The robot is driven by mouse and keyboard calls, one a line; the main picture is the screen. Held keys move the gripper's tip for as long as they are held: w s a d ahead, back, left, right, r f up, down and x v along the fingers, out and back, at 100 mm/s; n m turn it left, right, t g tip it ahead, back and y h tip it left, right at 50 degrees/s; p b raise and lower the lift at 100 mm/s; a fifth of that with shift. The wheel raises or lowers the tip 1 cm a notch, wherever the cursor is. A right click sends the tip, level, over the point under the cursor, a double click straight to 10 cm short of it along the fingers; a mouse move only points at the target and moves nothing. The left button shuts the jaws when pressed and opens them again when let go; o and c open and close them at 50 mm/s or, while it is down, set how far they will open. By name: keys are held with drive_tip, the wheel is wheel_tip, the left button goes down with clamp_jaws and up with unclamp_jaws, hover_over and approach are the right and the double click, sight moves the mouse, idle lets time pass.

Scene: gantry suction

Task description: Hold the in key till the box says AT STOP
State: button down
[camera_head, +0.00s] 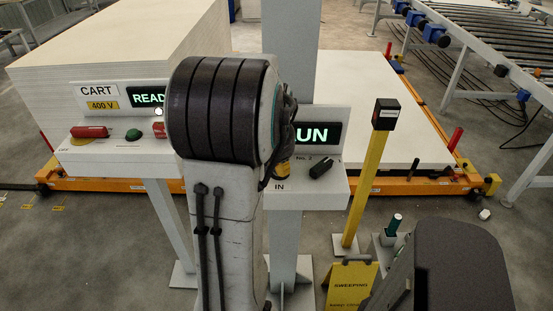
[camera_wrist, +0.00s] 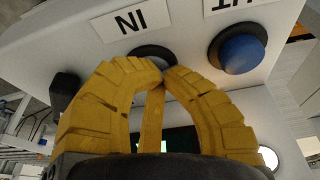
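The control box marked No. 2 (camera_head: 325,187) stands in the middle, partly behind my arm. Its lit display (camera_head: 317,135) shows "UN" in the part I can see; the left of it is hidden. In the wrist view the dark round in key (camera_wrist: 153,54) sits by the IN label (camera_wrist: 131,20). A blue key (camera_wrist: 240,53) is beside it, under a cut-off label. My gripper (camera_wrist: 162,74) has its yellow fingertips together, right at the in key and covering part of it. Whether the key is pressed down cannot be told. In the head view only a bit of my gripper (camera_head: 283,169) shows.
A CART box (camera_head: 95,150) at left has a lit display (camera_head: 148,97), a red handle and a green button. A black knob (camera_head: 320,168) sits on the No. 2 box. A yellow post (camera_head: 367,190) and a sweeping sign (camera_head: 350,284) stand to the right.

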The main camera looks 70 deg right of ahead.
drive_tip(key=shift+a+f, duration=0.1)
drive_tip(key=shift+f, duration=0.05)
drive_tip(key=shift+r+p, duration=0.45)
drive_tip(key=shift+r, duration=0.05)
drive_tip(key=r+p, duration=0.3)
drive_tip(key=shift+w+r, duration=0.2)
drive_tip(key=shift+r, duration=0.1)
drive_tip(key=v, duration=0.9)
drive_tip(key=shift+r+b, duration=0.3)
drive_tip(key=shift+r, duration=0.05)
